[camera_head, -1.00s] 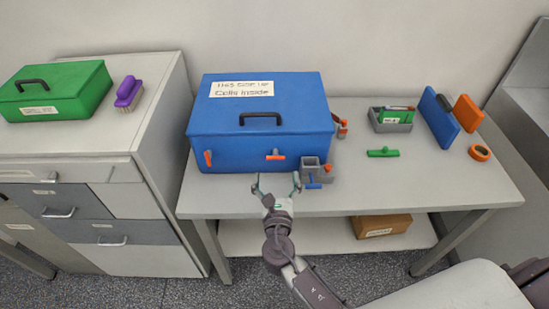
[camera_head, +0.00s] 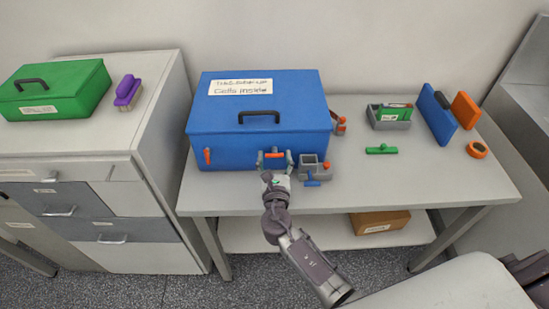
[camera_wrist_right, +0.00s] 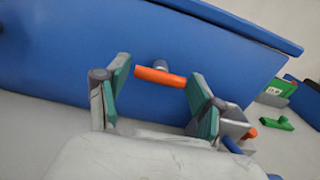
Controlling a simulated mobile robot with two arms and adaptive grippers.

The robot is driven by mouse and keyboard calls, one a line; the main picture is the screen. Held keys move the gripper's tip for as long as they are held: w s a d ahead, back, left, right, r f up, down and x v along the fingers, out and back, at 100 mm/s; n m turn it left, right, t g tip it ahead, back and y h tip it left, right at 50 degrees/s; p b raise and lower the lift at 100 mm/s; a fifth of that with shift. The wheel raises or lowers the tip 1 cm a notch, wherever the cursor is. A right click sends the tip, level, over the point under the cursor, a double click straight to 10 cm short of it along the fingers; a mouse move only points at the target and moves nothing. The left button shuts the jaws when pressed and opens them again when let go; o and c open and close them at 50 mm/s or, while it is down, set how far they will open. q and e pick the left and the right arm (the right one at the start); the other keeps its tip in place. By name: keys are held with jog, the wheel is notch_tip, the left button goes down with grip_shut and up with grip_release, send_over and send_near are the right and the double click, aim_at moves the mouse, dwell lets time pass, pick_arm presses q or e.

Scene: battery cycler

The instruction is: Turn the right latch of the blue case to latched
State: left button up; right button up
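The blue case (camera_head: 235,149) stands closed on the table, its front facing me. Its right latch, an orange handle (camera_wrist_right: 160,77), lies roughly crosswise on the case front in the right wrist view. The left latch (camera_head: 207,156) is orange and points up and down. My right gripper (camera_head: 275,158) is at the case front around the right latch. In the wrist view its two green-padded fingers (camera_wrist_right: 158,88) are spread, one at each end of the handle, with no clear grip on it. My left gripper is not in view.
A grey fixture (camera_head: 313,169) with a blue lever stands close right of my right gripper.

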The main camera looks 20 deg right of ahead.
jog(key=shift+c, duration=1.4)
jog(key=m+b, duration=0.3)
jog(key=m, duration=0.1)
jog(key=shift+f, duration=0.2)
jog(key=m+b, duration=0.3)
jog(key=m, duration=0.1)
jog(key=shift+m+b, duration=0.3)
jog(key=shift+b, duration=0.05)
jog(key=m+b, duration=0.3)
jog(key=m, duration=0.1)
jog(key=shift+m, duration=0.3)
jog(key=m+b, duration=0.2)
jog(key=m, duration=0.2)
jog(key=shift+r+m+b, duration=0.1)
jog(key=shift+m+b, duration=0.2)
jog(key=shift+b, duration=0.05)
